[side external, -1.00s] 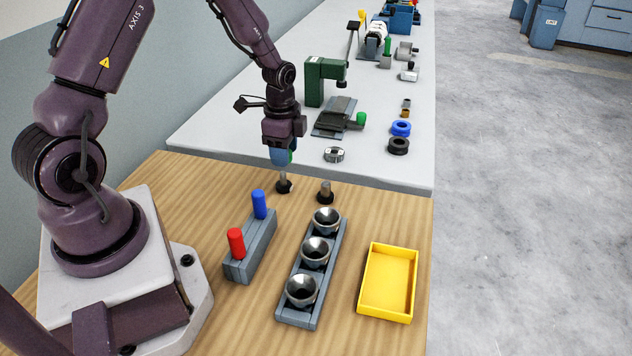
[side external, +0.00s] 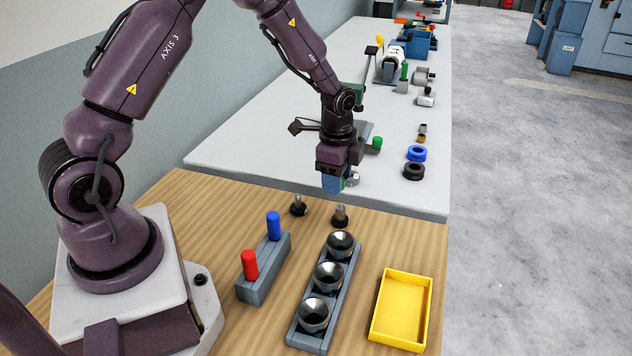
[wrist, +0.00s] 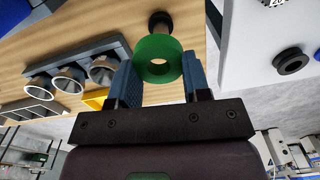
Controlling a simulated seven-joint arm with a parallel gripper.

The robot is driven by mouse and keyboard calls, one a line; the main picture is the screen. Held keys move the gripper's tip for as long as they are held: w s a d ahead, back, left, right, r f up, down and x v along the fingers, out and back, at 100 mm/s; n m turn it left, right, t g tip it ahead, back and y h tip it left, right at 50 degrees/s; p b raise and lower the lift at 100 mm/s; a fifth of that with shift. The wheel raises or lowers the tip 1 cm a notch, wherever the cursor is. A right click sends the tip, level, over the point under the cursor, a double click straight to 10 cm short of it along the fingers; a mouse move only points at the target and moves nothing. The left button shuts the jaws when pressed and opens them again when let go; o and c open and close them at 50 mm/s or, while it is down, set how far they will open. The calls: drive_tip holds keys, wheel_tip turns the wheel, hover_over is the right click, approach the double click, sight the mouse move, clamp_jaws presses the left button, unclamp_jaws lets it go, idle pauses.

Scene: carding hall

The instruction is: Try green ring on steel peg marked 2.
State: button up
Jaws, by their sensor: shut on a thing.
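My gripper (side external: 335,183) is shut on a green ring, with its blue fingers at either side of it. The green ring (wrist: 158,48) shows clearly in the wrist view, its hole open and empty; in the side view it is mostly hidden by the fingers. Two short steel pegs on dark round bases stand near the far edge of the wooden table: a left peg (side external: 298,206) and a right peg (side external: 340,216). My gripper holds the ring above the right peg, apart from it. One peg (wrist: 160,20) shows just past the ring in the wrist view. I cannot read a number on either peg.
A grey block (side external: 265,270) with a red pin (side external: 250,265) and a blue pin (side external: 274,226) stands nearer, beside a rack (side external: 306,340) of three metal cups and a yellow tray (side external: 402,310). Behind is a white bench (side external: 250,140) with a black ring (side external: 414,171) and blue ring (side external: 417,153).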

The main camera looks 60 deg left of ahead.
sight(344, 206)
drive_tip(key=shift+w+d+r, duration=0.4)
drive_tip(key=shift+w+d, duration=0.25)
drive_tip(key=shift+w+r+n, duration=0.1)
drive_tip(key=shift+n, duration=0.4)
drive_tip(key=shift+f, duration=2.7)
drive_tip(key=shift+f, duration=0.35)
drive_tip(key=shift+r, duration=0.15)
drive_tip(key=shift+r, duration=1.75)
